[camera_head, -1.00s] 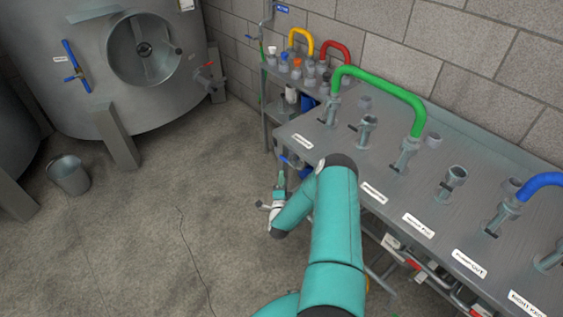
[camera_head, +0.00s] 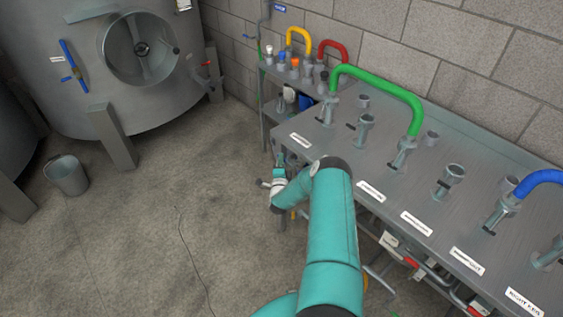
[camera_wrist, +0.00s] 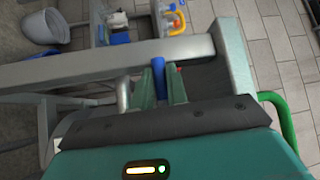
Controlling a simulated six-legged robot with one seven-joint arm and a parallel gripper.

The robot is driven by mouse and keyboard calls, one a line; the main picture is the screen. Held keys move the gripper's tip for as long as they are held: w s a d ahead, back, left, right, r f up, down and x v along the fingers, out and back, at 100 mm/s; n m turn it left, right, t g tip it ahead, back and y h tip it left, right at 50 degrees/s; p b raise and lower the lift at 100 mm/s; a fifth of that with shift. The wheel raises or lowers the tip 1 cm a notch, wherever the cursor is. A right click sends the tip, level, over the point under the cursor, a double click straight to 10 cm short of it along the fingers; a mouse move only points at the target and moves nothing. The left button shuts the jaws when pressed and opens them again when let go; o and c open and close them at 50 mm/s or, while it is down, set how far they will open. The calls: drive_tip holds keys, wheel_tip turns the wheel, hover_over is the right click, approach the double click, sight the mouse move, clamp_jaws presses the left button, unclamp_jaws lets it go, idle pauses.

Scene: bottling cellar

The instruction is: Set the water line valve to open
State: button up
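A blue lever (camera_wrist: 158,72) stands between the two green fingertips of my gripper (camera_wrist: 161,88) in the wrist view. The fingers are close on either side of it, but I cannot tell whether they press on it. In the head view my gripper (camera_head: 279,170) is at the left front corner of the metal bench and hides the lever. No label on this lever is readable, so I cannot confirm that it is the water line valve. The valve body and the lever's setting are not clear.
The metal bench (camera_head: 325,150) carries several pipe stubs, a green hose bend (camera_head: 385,84) and a blue one (camera_head: 540,180). Labels line its front edge. A steel tank (camera_head: 115,95) with a blue handle (camera_head: 74,66) and a bucket (camera_head: 67,176) stand left. The middle floor is clear.

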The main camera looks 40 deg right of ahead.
clamp_jaws()
